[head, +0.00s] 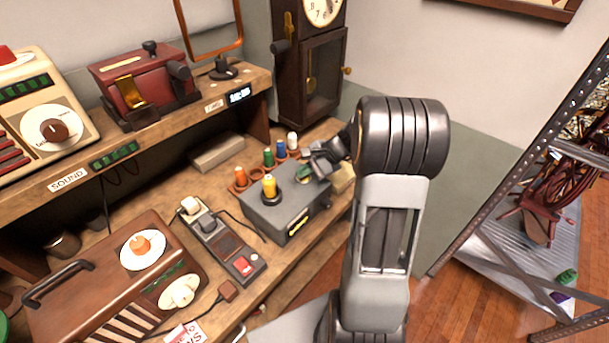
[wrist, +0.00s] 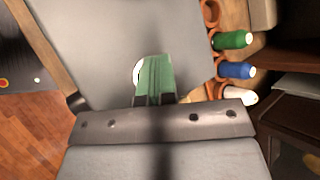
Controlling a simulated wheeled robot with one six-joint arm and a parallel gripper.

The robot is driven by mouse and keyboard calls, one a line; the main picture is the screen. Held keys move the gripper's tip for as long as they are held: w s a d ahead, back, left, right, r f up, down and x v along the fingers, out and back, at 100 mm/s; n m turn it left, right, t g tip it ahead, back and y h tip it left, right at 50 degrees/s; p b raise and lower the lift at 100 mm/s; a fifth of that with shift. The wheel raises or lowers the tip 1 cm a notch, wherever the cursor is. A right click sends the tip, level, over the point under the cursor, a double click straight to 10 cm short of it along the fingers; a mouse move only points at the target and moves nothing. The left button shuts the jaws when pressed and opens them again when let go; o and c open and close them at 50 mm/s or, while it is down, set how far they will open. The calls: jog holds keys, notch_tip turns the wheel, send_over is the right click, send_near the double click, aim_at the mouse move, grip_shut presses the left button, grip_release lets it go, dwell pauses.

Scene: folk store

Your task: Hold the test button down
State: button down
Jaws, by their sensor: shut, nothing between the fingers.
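My gripper (head: 325,160) is at the right end of the grey box (head: 290,218), low over its top. In the wrist view, the green fingers (wrist: 154,78) are together and empty above the grey box top (wrist: 120,30). A white round piece (wrist: 137,72) shows partly beside the fingers, and the rest is hidden behind them. I cannot tell whether it is the test button or whether the fingers touch it. No readable label in view names the test button.
Several spools stand behind the box, including green (wrist: 232,40), blue (wrist: 237,70) and white (wrist: 240,95). A grey device with a red button (head: 245,264) lies to the left. A pendulum clock (head: 310,80) stands behind. A metal rack (head: 490,235) is at the right.

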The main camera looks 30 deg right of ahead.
aim_at(305, 178)
jog(key=shift+r, duration=0.15)
dwell(0.8)
jog(key=shift+r+p, duration=0.65)
jog(key=shift+r, duration=0.1)
jog(key=shift+r, duration=0.1)
jog(key=shift+r+p, duration=1.95)
jog(key=shift+r, duration=0.55)
jog(key=shift+f, duration=0.1)
